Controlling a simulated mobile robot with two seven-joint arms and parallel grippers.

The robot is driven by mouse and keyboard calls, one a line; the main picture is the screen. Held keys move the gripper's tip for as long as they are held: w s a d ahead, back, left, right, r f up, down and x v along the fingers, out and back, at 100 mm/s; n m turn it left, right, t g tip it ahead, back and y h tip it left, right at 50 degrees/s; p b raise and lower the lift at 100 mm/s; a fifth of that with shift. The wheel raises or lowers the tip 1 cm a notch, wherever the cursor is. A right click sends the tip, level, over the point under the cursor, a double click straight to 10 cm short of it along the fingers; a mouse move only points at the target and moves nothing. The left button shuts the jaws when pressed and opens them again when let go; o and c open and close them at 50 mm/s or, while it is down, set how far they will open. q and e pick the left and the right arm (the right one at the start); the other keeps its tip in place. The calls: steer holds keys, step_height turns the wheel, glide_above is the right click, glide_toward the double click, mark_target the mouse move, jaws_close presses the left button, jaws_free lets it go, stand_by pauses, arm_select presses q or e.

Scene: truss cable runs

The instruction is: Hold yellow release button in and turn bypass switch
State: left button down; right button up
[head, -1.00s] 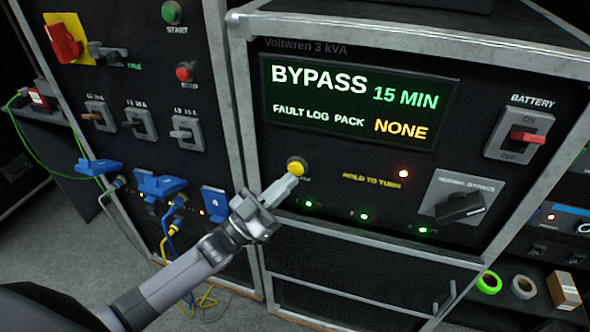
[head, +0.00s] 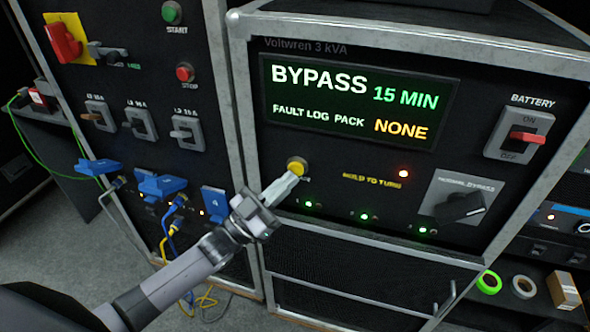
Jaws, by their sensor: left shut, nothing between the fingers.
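The yellow release button (head: 297,166) is on the front panel of the Voltwren unit, below its display. My left gripper (head: 291,180) is shut with nothing in it. Its fingertips are at the lower edge of the button; I cannot tell whether they touch it or whether the button is pressed in. The black bypass switch (head: 460,207) sits on a grey plate marked NORMAL and BYPASS at the panel's right, its handle slanting up to the right. The display (head: 358,101) reads BYPASS, 15 MIN, FAULT LOG PACK NONE. My right gripper is not in view.
A red battery switch (head: 527,138) is at the panel's upper right. Left of the unit, a rack holds breakers, blue plugs (head: 162,187) and cables near my left arm. Tape rolls (head: 489,282) lie on a shelf at the lower right. The space before the bypass switch is clear.

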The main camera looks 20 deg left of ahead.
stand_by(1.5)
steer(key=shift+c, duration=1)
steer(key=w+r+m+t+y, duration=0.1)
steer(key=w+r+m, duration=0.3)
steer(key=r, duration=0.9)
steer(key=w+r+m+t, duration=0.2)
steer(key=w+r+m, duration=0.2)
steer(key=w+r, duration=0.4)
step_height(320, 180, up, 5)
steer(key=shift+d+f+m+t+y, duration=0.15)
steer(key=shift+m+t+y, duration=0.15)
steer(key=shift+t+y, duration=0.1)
